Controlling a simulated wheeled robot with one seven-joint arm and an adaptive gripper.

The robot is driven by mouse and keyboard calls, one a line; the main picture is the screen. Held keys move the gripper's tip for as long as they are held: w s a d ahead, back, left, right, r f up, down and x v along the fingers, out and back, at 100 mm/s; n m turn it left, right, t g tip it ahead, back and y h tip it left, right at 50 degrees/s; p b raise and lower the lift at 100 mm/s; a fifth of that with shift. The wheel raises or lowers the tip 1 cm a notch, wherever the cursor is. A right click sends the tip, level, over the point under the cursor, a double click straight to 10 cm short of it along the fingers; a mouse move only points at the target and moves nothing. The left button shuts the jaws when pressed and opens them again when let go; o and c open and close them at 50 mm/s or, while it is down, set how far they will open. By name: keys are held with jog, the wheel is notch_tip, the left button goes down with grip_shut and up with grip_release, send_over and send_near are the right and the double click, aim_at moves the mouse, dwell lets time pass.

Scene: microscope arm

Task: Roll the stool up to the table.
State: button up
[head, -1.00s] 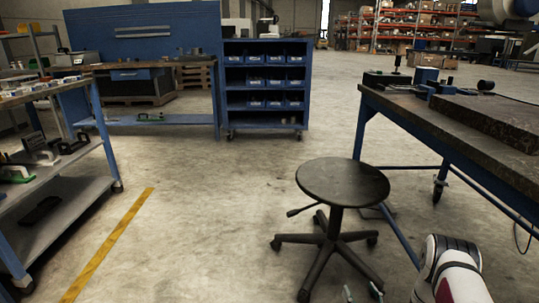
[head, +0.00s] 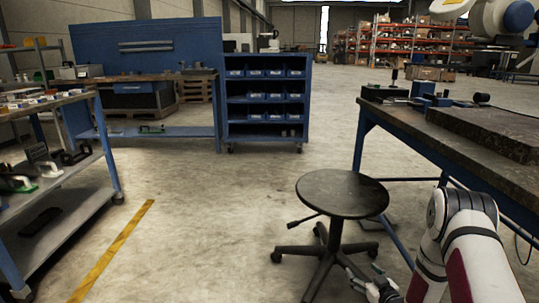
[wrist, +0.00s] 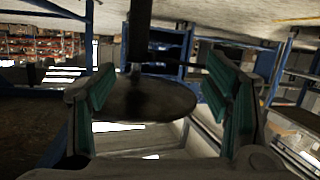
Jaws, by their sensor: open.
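The stool (head: 342,193) has a round black seat, a central column, a side lever and a castor base. It stands upright on the floor, left of the table (head: 440,136), a blue-framed workbench with a dark top. A strip of floor separates seat and table edge. My gripper (head: 363,272) is low, by the front right of the stool's base, open and empty. In the wrist view, which looks upside down, the seat (wrist: 145,100) and column (wrist: 140,35) show beyond and between the open green-padded fingers (wrist: 158,78). Contact with the stool cannot be told.
A grey trolley (head: 75,205) stands at the left, beside a yellow floor line (head: 112,252). A blue bin cabinet (head: 266,132) and a workbench (head: 150,75) stand at the back. The middle floor is clear. Tools and a dark slab (head: 490,130) lie on the table.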

notch_tip(320, 180, up, 14)
jog(key=w+g+h, duration=0.2)
jog(key=g, duration=0.1)
jog(key=s+a+r+m+g+h, duration=0.2)
jog(key=s+r+g, duration=0.2)
jog(key=s+r, duration=0.95)
jog(key=s+a+r+m+g, duration=0.1)
jog(key=s+a+r+g, duration=0.15)
jog(key=s, duration=1.05)
jog(key=s+a+r+g+y, duration=0.15)
jog(key=s+a+r, duration=0.25)
jog(key=s, duration=0.9)
jog(key=s+a+r+m+g, duration=0.1)
jog(key=s+a+r+g, duration=0.25)
jog(key=s, duration=0.95)
notch_tip(320, 180, up, 40)
jog(key=t+p, duration=0.4)
jog(key=p, duration=3.4)
jog(key=shift+n, duration=0.3)
jog(key=shift+a+r, duration=0.1)
